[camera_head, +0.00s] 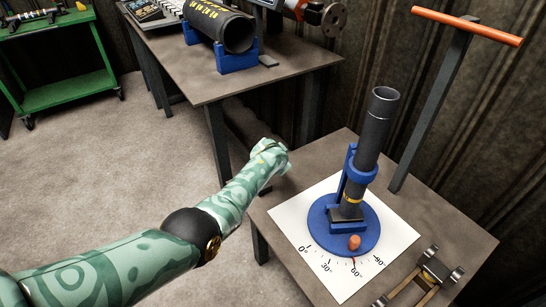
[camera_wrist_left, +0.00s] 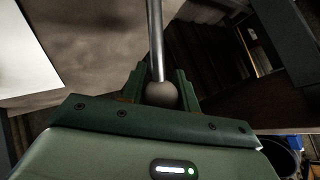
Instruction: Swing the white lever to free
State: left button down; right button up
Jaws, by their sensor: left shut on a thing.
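The lever (camera_wrist_left: 156,40) shows in the left wrist view as a straight metallic rod ending in a pale grey, round knob (camera_wrist_left: 160,94). My left gripper (camera_wrist_left: 160,86) has its green fingers on both sides of the knob and is shut on it. The rod runs from the knob up out of the picture, so its far end and pivot are hidden. In the head view my left arm reaches between the two tables, and its hand hides the fingers and the lever. My right gripper is in neither view.
The near table (camera_head: 465,235) carries a blue fixture (camera_head: 325,228) with a tilted dark tube (camera_head: 372,140) on a white angle sheet (camera_head: 290,215). An orange-handled bar (camera_head: 465,26) stands at its back edge. The far table (camera_head: 300,75) holds a large black cylinder (camera_head: 215,25).

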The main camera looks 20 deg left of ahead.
pick_arm(q)
jog(key=shift+d+f, duration=0.2)
jog(key=shift+f, duration=0.35)
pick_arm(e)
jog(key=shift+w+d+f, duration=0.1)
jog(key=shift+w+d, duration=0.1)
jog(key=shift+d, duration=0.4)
pick_arm(q)
jog(key=c, duration=1.1)
grip_release()
jog(key=shift+d+f, duration=0.1)
jog(key=shift+o, duration=0.2)
jog(key=shift+r, duration=0.45)
jog(key=p+v, duration=1.4)
jog(key=v, duration=0.2)
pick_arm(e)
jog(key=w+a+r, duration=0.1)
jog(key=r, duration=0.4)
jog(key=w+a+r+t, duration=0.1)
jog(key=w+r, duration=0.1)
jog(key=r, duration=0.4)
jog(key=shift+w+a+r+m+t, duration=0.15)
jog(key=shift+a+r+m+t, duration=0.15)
